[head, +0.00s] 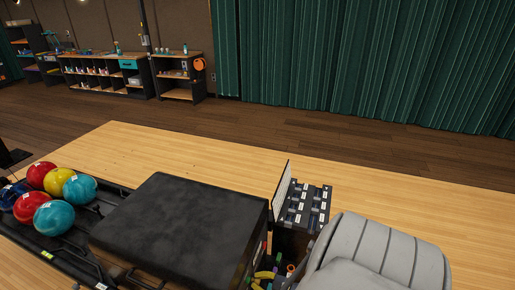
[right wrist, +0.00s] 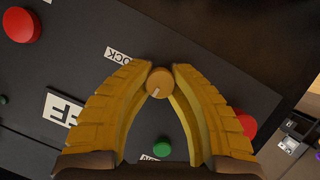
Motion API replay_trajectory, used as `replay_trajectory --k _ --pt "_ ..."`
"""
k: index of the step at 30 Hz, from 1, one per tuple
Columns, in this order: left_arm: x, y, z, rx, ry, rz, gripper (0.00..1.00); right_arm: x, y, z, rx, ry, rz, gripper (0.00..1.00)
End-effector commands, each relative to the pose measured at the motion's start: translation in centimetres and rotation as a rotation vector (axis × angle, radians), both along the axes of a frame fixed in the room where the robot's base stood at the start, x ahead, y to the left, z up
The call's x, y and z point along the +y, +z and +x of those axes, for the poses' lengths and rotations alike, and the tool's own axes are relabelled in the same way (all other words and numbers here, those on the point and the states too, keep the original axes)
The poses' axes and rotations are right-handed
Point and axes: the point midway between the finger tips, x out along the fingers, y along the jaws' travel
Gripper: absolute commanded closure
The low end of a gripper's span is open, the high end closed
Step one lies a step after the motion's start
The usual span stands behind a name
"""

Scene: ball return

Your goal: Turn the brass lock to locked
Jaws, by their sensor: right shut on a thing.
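The brass lock (right wrist: 159,82) is a small round knob on a dark panel in the right wrist view. A short pale mark shows near its lower left edge. My right gripper (right wrist: 160,74) has its two yellow fingers shut on the knob, with the tips against its sides. A white label (right wrist: 119,55) reading "OCK", partly covered by a finger, lies to the upper left of the knob. In the head view my grey right arm hides most of the panel area. I cannot make out the lock there. My left gripper is not in view.
The panel also bears red buttons (right wrist: 22,24) (right wrist: 246,124), a green button (right wrist: 163,146) and a white sign (right wrist: 62,109). In the head view a black-topped box (head: 185,225) stands beside a rack of coloured bowling balls (head: 59,181). A labelled dark unit (head: 308,207) stands behind my arm.

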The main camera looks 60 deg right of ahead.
Motion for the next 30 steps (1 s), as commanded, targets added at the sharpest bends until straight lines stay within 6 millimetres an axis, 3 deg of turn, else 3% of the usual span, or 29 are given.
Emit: replay_trajectory --k 9,23,24,30 --pt "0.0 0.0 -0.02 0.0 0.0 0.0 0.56 -0.12 -0.19 -0.14 0.068 -0.002 0.213 1.0" --pt "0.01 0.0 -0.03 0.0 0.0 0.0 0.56 -0.07 -0.21 -0.28 0.083 -0.001 0.256 1.0" --pt "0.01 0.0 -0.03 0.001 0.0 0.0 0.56 -0.07 -0.2 -0.27 0.082 -0.001 0.257 0.76" --pt "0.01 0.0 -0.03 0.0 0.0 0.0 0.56 -0.05 -0.12 -0.16 0.079 -0.001 0.258 0.53"
